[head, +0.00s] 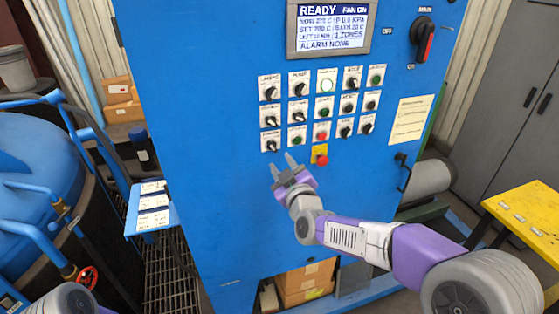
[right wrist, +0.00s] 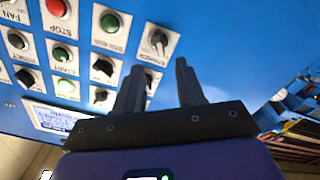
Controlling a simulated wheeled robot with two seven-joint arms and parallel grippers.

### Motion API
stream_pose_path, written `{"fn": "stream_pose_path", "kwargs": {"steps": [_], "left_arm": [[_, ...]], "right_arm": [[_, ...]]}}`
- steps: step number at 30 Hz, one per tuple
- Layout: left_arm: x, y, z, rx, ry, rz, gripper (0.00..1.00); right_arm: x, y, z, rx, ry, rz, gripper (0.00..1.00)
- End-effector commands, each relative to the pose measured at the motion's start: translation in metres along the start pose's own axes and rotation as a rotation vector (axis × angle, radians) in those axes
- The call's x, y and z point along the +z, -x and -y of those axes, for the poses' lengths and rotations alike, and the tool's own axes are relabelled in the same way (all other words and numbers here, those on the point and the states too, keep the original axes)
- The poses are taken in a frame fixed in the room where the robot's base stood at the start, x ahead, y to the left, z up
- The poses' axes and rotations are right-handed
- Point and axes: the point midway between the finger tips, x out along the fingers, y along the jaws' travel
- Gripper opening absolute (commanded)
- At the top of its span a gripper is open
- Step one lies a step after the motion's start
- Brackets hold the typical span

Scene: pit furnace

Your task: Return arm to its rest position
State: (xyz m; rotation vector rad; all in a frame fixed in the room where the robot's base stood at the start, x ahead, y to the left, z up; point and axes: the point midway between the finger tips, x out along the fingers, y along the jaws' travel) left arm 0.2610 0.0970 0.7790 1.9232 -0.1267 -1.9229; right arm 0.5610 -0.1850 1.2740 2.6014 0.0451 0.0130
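My right arm reaches in from the lower right in the head view. Its purple and grey right gripper (head: 281,163) is in front of the blue control cabinet (head: 215,165), below the lower-left switches. Its two dark fingers stand apart with nothing between them. The right wrist view also shows the right gripper (right wrist: 158,72) open and empty, with the panel's switches behind and left of the fingers. I cannot tell the exact gap to the panel. My left gripper is not in view.
The cabinet has a display (head: 331,27) reading READY, a main switch (head: 424,42) and a red emergency button (head: 320,159). A blue furnace vessel (head: 40,165) stands left. A yellow table (head: 525,215) and grey locker (head: 510,90) stand right.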

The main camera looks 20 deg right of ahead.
Motion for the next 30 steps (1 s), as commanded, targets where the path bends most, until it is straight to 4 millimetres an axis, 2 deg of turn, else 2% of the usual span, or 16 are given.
{"fn": "stream_pose_path", "kwargs": {"steps": [10,14,17,20,21,23,24,26,27,29,30], "left_arm": [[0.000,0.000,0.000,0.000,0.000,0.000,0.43],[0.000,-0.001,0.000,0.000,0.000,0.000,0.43],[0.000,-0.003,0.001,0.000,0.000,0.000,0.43],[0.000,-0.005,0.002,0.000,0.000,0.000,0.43],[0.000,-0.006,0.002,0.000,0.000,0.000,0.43],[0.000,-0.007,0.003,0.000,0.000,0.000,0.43],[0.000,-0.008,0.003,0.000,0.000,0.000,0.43],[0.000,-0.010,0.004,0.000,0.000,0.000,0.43],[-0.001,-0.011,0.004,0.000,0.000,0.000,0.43],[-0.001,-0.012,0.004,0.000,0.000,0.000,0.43],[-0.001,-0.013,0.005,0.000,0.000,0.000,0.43]], "right_arm": [[0.001,0.002,0.001,-0.002,-0.001,0.002,0.38],[0.023,-0.001,0.019,-0.040,-0.022,0.049,0.38],[0.066,-0.001,0.052,-0.111,-0.072,0.143,0.38],[0.126,0.006,0.097,-0.200,-0.153,0.284,0.38],[0.151,0.013,0.116,-0.235,-0.190,0.345,0.38],[0.187,0.026,0.142,-0.283,-0.249,0.442,0.38],[0.210,0.036,0.160,-0.312,-0.291,0.507,0.38],[0.244,0.056,0.185,-0.351,-0.356,0.611,0.38],[0.265,0.071,0.202,-0.376,-0.400,0.682,0.38],[0.295,0.097,0.227,-0.408,-0.469,0.792,0.38],[0.314,0.116,0.243,-0.428,-0.518,0.869,0.38]]}}
